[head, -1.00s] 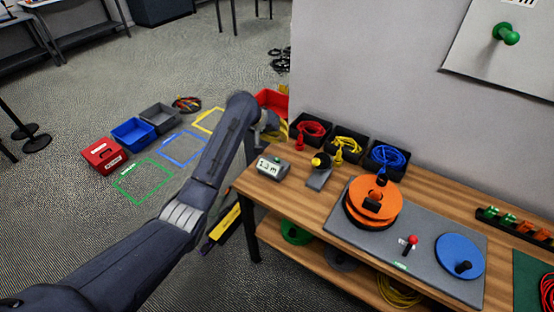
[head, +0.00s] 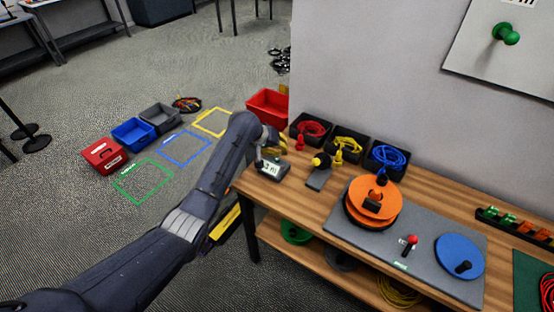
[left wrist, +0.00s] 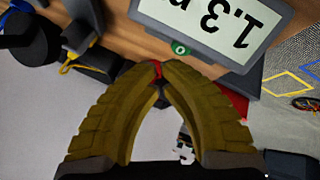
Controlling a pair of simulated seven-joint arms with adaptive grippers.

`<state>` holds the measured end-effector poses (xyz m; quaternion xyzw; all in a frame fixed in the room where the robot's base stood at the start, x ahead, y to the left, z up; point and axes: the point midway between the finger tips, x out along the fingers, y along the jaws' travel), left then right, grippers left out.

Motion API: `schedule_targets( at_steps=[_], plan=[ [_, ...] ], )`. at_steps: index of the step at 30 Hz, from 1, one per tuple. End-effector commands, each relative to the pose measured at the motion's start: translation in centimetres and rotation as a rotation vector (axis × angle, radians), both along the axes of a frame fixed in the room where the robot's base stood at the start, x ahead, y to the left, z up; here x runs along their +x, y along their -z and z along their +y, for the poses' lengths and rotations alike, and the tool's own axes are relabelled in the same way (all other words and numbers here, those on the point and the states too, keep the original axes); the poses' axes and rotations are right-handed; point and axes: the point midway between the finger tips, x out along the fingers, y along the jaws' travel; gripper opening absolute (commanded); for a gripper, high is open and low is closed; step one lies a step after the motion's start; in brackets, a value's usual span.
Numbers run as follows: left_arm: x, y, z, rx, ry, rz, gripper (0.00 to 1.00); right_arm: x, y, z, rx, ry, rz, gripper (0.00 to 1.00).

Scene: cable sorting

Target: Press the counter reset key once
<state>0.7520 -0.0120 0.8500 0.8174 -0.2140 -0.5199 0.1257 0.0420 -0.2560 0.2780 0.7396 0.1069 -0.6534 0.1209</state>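The counter (head: 271,168) is a small grey box with a light display, standing at the left end of the wooden table. In the left wrist view its display (left wrist: 215,18) appears upside down and reads about 1.3 m. A round green key (left wrist: 181,48) sits on the counter's edge below the display. My left gripper (left wrist: 159,68) has yellow fingers whose tips meet, with nothing visible held. The tips appear just beside the green key; contact cannot be told. In the head view the gripper (head: 274,142) is just behind the counter, partly hidden by my arm. My right gripper is out of view.
Black bins with red (head: 312,129), yellow (head: 348,143) and blue (head: 390,157) cables line the wall. An orange reel (head: 373,200) is farther right. A red crate (head: 266,104) is behind the table's left end.

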Motion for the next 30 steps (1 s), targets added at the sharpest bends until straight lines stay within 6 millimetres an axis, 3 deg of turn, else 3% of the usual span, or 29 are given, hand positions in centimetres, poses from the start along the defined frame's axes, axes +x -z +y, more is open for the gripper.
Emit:
schedule_targets(
  at_steps=[3, 4, 6, 30],
  plan=[
    [0.00, 0.00, 0.01, 0.000, 0.000, 0.000, 0.00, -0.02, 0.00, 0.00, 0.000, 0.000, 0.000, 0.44],
    [0.00, 0.00, 0.01, 0.000, 0.000, 0.000, 0.05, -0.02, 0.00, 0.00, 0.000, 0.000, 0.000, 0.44],
    [0.01, -0.01, 0.00, 0.000, 0.000, 0.000, 0.00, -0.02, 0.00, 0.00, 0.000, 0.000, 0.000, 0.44],
    [0.00, -0.04, 0.00, 0.000, 0.000, 0.000, 0.00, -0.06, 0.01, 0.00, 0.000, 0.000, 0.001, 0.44]
  ],
)
